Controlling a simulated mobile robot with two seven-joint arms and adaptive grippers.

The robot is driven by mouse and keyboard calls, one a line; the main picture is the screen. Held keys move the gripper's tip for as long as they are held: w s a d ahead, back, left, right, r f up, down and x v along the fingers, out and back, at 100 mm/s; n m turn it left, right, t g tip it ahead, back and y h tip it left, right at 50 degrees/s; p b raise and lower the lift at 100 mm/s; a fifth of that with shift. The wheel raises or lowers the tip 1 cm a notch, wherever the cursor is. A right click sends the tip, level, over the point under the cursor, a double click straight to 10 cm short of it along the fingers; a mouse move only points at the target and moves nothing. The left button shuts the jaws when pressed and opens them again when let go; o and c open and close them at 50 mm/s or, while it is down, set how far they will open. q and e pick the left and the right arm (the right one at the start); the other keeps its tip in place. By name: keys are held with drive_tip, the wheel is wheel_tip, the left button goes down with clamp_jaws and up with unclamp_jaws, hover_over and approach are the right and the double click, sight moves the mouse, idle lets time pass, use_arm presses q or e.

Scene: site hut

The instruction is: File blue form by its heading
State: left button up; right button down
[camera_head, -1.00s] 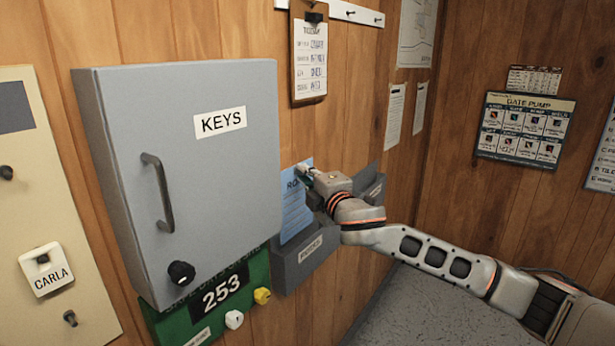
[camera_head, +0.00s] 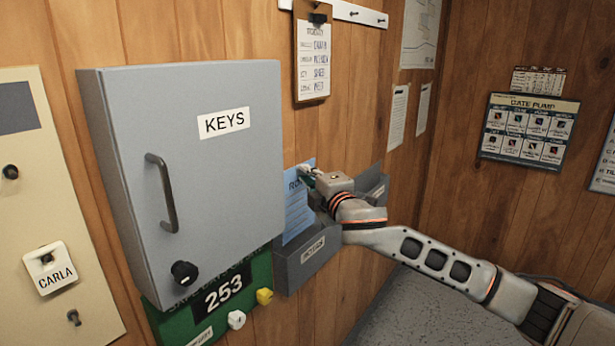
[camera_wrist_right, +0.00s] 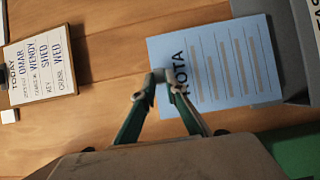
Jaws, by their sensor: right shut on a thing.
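The blue form (camera_head: 297,212), headed ROTA in the right wrist view (camera_wrist_right: 215,65), is held near its heading edge. My right gripper (camera_head: 308,173) is shut on it; its two fingertips (camera_wrist_right: 162,83) meet at that edge. In the head view the form hangs upright just right of the key cabinet. Its lower end is at the mouth of a grey wall pocket (camera_head: 292,273); I cannot tell how far it is inside. That pocket's label is too blurred to read. A second grey pocket (camera_head: 376,188) is partly hidden behind my right gripper. My left gripper is not in view.
The grey KEYS cabinet (camera_head: 190,170) juts out close left of the form. A clipboard (camera_head: 312,55) hangs above my gripper. A grey surface (camera_head: 395,310) lies below my right arm.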

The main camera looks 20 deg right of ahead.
wheel_tip(320, 180, down, 3)
drive_tip(key=shift+f+b, duration=0.1)
drive_tip(key=shift+b, duration=0.5)
idle(0.5)
drive_tip(key=shift+f+b, duration=0.6)
drive_tip(key=shift+f, duration=0.85)
drive_tip(key=shift+f, duration=0.1)
